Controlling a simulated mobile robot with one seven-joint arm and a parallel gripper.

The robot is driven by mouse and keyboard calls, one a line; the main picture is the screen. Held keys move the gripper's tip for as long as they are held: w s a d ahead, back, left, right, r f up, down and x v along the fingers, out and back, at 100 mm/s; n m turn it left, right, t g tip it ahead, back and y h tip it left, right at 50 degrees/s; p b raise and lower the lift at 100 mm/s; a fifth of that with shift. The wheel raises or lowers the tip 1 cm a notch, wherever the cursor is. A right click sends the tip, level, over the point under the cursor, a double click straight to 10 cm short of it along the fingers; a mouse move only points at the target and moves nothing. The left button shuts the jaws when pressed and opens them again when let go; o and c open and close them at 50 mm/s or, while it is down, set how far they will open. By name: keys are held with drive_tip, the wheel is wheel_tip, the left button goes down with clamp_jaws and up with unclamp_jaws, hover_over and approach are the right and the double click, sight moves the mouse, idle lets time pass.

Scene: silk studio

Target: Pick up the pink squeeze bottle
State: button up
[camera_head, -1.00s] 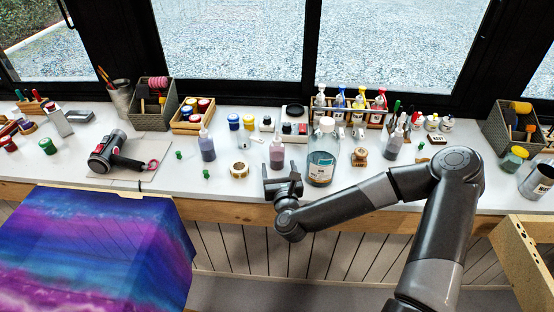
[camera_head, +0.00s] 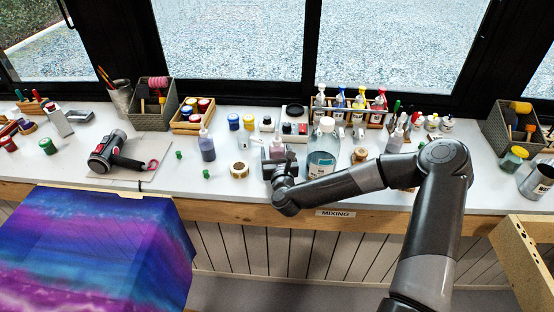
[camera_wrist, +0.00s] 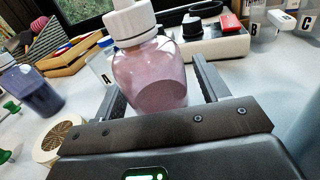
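The pink squeeze bottle (camera_wrist: 152,72) stands upright on the counter, with a white cap, and fills the middle of the wrist view. In the head view the pink bottle (camera_head: 277,150) shows only its upper part, its lower part hidden behind my gripper (camera_head: 277,165). In the wrist view my gripper (camera_wrist: 160,95) is open, with one finger on each side of the bottle's lower body. A gap shows between the bottle and the right finger. I cannot tell whether the left finger touches it.
A roll of tape (camera_head: 239,170) and a purple-blue bottle (camera_head: 207,147) stand to the left. A white block with dark-capped items (camera_wrist: 205,42) is behind the bottle.

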drive_tip(key=c, duration=1)
